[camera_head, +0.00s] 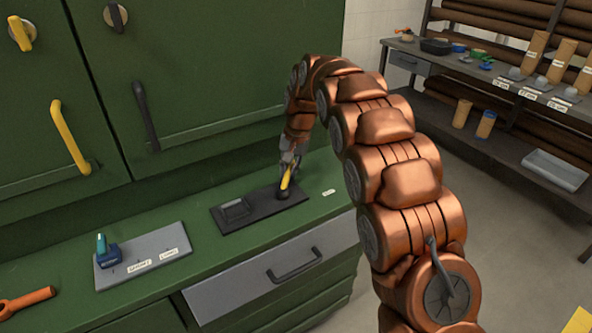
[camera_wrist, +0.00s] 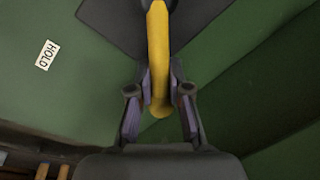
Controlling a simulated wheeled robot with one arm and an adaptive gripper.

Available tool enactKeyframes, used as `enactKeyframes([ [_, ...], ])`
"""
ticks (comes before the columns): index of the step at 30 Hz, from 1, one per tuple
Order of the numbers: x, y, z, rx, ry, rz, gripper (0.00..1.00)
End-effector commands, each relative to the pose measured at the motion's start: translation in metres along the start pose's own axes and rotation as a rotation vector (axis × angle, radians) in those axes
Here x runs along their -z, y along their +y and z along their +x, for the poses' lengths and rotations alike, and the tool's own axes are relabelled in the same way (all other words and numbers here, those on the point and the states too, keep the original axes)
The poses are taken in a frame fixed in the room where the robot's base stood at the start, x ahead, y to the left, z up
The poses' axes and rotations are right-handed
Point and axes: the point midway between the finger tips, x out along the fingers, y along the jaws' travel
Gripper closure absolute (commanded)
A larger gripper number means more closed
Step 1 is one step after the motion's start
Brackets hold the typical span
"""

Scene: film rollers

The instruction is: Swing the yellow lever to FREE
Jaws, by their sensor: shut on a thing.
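The yellow lever (camera_head: 286,177) stands on a dark base plate (camera_head: 236,222) on the green counter. In the wrist view the lever (camera_wrist: 157,50) runs from the top edge down between my fingers. My gripper (camera_wrist: 159,92) is shut on the lever near its end, one finger on each side. In the head view my gripper (camera_head: 289,158) comes down onto the lever from above. A white label reading HOLD (camera_wrist: 46,55) lies on the green surface to the left in the wrist view. No label reading FREE is readable in either view.
A grey board (camera_head: 160,243) with a teal-handled item (camera_head: 106,250) lies left on the counter. An orange-handled tool (camera_head: 27,299) is at the far left. Green cabinet doors (camera_head: 190,60) rise behind. A shelf (camera_head: 500,85) with rolls stands at the right.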

Motion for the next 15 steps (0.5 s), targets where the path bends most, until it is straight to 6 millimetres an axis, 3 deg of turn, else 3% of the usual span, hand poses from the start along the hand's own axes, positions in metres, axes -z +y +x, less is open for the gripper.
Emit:
enactKeyframes([
  [1, 0.0085, 0.0016, -0.0058, 0.006, 0.027, 0.004, 1.00],
  [7, 0.0094, 0.0015, -0.0065, 0.008, 0.030, 0.006, 1.00],
  [8, 0.0095, 0.0015, -0.0065, 0.008, 0.030, 0.006, 0.82],
  [15, 0.0060, -0.0004, -0.0043, 0.006, 0.021, 0.003, 0.57],
])
